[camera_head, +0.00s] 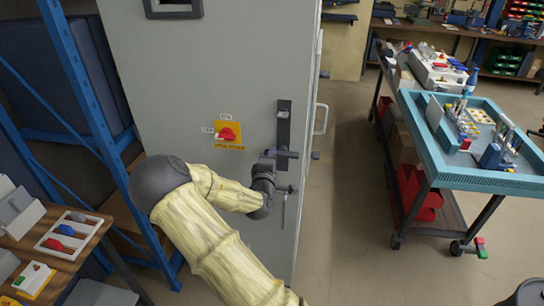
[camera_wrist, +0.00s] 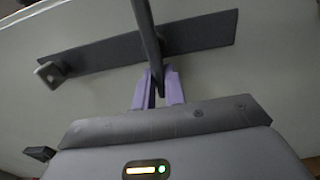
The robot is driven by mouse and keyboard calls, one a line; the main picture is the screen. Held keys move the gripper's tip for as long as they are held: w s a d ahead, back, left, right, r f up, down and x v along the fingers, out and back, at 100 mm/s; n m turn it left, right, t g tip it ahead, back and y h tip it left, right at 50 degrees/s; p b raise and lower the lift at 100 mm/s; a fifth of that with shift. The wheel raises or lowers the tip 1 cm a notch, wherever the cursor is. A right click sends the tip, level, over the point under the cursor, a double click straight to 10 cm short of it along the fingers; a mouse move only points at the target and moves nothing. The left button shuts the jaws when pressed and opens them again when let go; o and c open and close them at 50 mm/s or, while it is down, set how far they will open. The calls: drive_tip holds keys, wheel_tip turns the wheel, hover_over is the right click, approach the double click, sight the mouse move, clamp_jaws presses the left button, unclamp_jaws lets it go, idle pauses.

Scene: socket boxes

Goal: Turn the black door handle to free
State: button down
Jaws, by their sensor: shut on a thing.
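The black door handle (camera_wrist: 147,32) is a long dark lever that crosses the black backplate (camera_wrist: 200,35) on the grey cabinet door (camera_wrist: 270,75). In the wrist view its end lies between the two purple fingers of my gripper (camera_wrist: 159,88), which is shut on it. In the head view the backplate (camera_head: 284,122) stands upright near the right edge of the cabinet door (camera_head: 170,75). My gripper (camera_head: 275,168) is at the lower part of the backplate. It hides part of the handle there.
A red rotary switch on a yellow plate (camera_head: 227,134) is on the door, left of the backplate. A blue rack (camera_head: 85,85) and a wooden table (camera_head: 75,255) stand at left. A teal-topped workbench (camera_head: 450,175) stands at right, with clear floor (camera_head: 350,220) between it and the cabinet.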

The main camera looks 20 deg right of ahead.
drive_tip(key=c, duration=1.5)
unclamp_jaws()
drive_tip(key=shift+o, duration=0.2)
drive_tip(key=shift+a, duration=0.1)
drive_tip(key=p+v, duration=0.9)
drive_tip(key=v, duration=0.8)
drive_tip(key=shift+s+a, duration=0.15)
drive_tip(key=shift+f, duration=0.1)
